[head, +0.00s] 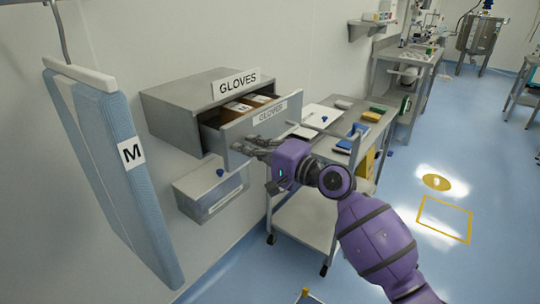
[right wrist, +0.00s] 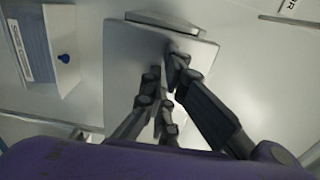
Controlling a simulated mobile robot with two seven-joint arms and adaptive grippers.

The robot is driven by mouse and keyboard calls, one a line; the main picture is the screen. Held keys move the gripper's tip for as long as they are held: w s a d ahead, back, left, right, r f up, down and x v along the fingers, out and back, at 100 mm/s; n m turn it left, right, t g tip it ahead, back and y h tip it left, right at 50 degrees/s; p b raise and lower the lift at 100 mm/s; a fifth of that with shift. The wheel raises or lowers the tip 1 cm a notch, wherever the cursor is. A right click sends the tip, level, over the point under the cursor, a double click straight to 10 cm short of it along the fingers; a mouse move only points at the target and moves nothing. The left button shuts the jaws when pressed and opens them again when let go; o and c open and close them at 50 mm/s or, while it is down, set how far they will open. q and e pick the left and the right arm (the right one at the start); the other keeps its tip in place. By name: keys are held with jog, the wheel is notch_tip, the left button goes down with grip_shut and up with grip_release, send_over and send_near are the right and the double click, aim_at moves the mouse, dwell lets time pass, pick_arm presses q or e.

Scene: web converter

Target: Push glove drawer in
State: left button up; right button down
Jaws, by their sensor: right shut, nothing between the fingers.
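The glove drawer (head: 238,130) stands pulled out of the grey wall cabinet (head: 172,108) marked GLOVES. Boxes show inside it, and its front carries a GLOVES label. My right gripper (head: 238,148) is at the lower left of the drawer front, its purple wrist to the right. In the right wrist view the gripper (right wrist: 165,65) is shut and empty, with its fingertips over the grey drawer front (right wrist: 125,75) near a bar-like handle (right wrist: 160,22). I cannot tell whether they touch it. My left gripper is not in view.
A clear bin (head: 210,190) with a blue knob hangs below the cabinet. A blue panel marked M (head: 110,150) hangs at the left. A metal cart (head: 305,218) and a bench with small items stand behind my arm. The blue floor at the right is open.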

jog(key=b+x, duration=0.1)
jog(key=x, duration=0.7)
jog(key=shift+f, duration=0.15)
jog(key=shift+b+x, duration=0.4)
jog(key=shift+x, duration=0.35)
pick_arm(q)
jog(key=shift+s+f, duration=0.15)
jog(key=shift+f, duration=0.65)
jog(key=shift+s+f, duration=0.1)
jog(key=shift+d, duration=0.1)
pick_arm(e)
jog(key=shift+s, duration=0.1)
